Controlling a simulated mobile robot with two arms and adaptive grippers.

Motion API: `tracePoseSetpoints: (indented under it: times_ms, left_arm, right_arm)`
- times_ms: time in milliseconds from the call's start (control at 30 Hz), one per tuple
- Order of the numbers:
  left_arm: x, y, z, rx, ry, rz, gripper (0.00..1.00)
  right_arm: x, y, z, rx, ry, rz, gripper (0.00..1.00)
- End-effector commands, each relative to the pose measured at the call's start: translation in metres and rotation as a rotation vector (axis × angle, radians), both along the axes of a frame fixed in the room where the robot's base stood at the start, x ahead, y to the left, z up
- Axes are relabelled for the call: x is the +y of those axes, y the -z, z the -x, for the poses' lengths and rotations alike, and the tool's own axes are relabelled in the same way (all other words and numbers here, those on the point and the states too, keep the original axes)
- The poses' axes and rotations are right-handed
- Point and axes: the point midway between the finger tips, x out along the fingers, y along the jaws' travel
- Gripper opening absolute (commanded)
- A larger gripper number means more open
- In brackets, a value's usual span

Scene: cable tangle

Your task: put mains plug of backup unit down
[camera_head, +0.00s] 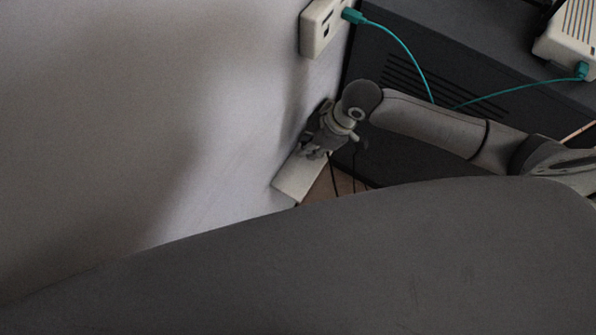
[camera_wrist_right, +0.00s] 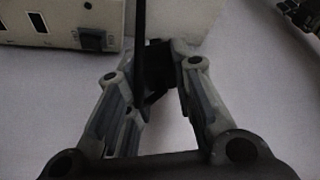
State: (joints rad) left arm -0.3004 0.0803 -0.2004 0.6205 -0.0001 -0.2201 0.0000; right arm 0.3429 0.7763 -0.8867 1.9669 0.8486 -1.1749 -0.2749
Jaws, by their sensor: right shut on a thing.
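My right gripper (camera_head: 320,140) is low beside the wall, just above a pale strip. In the right wrist view its two fingers (camera_wrist_right: 158,72) are shut on a small black thing (camera_wrist_right: 158,54), which looks like the mains plug. A dark cable (camera_wrist_right: 140,38) crosses in front of it. The fingers hide much of the plug, and I cannot tell whether it touches anything. The head view does not show the plug clearly. My left gripper is not in the head view.
The pale strip (camera_head: 297,180) lies against the wall. A white socket box (camera_head: 318,30) holds a teal plug (camera_head: 353,15); its teal cable (camera_head: 408,55) hangs near a dark vented cabinet (camera_head: 435,40). A white device (camera_head: 570,35) sits on top. A large dark surface (camera_head: 330,270) fills the foreground.

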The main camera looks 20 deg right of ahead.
Motion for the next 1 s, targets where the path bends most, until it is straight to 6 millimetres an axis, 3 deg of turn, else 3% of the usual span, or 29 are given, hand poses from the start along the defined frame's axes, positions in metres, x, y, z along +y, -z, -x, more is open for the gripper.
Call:
tracePoseSetpoints:
  times_ms: [300,500,600,767,1000]
  left_arm:
    - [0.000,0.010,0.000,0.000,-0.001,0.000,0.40]
    - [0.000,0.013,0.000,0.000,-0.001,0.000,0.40]
    - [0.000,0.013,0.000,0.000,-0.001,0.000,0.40]
    - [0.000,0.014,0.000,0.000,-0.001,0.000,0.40]
    - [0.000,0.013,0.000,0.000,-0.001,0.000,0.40]
  right_arm:
    - [0.048,-0.025,0.090,-0.001,-0.230,-0.004,0.00]
    - [0.063,-0.041,0.131,0.000,-0.325,-0.002,0.00]
    - [0.066,-0.046,0.143,-0.001,-0.351,-0.001,0.00]
    - [0.065,-0.045,0.142,0.001,-0.364,0.003,0.00]
    - [0.051,-0.023,0.091,0.001,-0.360,0.004,0.00]
